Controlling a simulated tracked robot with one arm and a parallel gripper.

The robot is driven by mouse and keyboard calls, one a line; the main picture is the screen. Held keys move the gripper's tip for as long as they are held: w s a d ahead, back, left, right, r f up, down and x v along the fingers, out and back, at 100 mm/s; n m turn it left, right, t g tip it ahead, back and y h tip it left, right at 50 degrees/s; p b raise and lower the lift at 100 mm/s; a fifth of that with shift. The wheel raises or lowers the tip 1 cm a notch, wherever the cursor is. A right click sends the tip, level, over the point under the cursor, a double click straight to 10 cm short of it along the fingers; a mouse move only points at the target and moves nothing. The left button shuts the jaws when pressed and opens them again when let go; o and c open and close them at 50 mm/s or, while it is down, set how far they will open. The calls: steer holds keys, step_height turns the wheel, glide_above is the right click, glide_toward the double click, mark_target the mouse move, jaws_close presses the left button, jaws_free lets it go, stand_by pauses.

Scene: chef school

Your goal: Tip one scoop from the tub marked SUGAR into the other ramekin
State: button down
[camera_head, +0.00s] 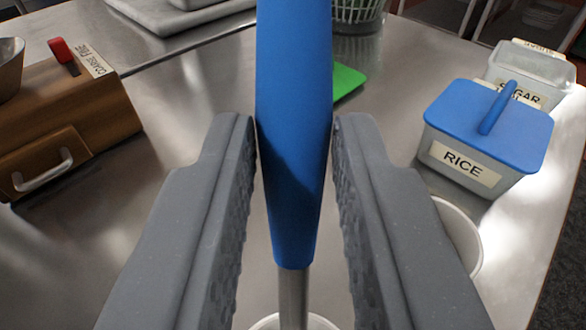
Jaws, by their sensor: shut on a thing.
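My gripper (293,150) is shut on a blue handle (293,130), its two grey fingers on either side. A metal shaft (293,295) runs down from the handle; its far end is out of view, so the scoop part cannot be seen. The tub marked SUGAR (550,72) stands at the back right, partly hidden behind the tub marked RICE (448,138). No blue lid shows on the SUGAR tub; its contents are not clear. A white round dish (473,232) is partly hidden behind the right finger. Another white rim (262,323) shows at the bottom edge, around the shaft in the picture.
The RICE tub has a blue lid (450,103) with an upright blue handle. A brown box (95,110) with a metal handle and red knob stands at left. A green flat thing (347,80) and a pale basket (357,12) are at the back. Steel table (180,70) is clear between.

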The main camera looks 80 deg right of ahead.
steer(key=shift+s+a+t+h+b, duration=0.15)
steer(key=shift+a+h+b, duration=0.5)
steer(key=shift+b, duration=0.6)
steer(key=shift+s+a+t+h+b, duration=0.15)
steer(key=shift+a+h+b, duration=0.45)
steer(key=shift+b, duration=0.6)
steer(key=shift+s+a+r+h+b, duration=0.1)
steer(key=shift+a+r+h+b, duration=0.15)
steer(key=shift+a+h+b, duration=0.25)
steer(key=shift+r+h, duration=0.15)
steer(key=shift+h, duration=0.1)
